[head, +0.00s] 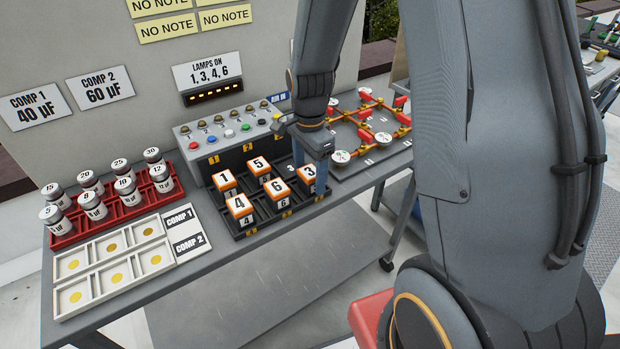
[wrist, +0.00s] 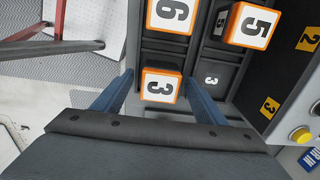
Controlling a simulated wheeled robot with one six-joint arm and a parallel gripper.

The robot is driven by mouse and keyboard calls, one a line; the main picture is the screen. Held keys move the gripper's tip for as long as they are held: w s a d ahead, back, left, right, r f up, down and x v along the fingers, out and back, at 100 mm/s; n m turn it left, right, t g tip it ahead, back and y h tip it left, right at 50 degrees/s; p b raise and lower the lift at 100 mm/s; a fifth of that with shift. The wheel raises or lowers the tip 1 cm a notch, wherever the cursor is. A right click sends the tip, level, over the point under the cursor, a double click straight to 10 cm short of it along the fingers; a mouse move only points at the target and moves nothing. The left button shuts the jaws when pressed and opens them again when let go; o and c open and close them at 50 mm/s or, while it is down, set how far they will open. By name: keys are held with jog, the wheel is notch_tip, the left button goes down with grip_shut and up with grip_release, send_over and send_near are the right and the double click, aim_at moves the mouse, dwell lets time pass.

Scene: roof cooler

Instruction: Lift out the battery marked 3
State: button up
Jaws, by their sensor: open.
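The battery marked 3 (head: 308,173) is an orange-edged block with a white top, in the front right slot of the dark tray (head: 250,234). In the wrist view the battery marked 3 (wrist: 161,87) lies between my two blue fingers. My gripper (head: 317,153) is open and points down over that corner of the tray; its fingers also show in the wrist view (wrist: 158,78). A gap shows on each side of the battery. I cannot tell how far down the fingers reach.
Batteries 1 (head: 223,180), 5 (head: 258,166), 4 (head: 240,206) and 6 (head: 277,188) stand close by in the tray. An empty slot marked 3 (wrist: 210,77) lies beside battery 5. A button panel (head: 228,135) rises behind; an orange-barred board (head: 370,128) lies right.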

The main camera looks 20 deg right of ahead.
jog(key=shift+f, duration=0.1)
jog(key=c, duration=1.4)
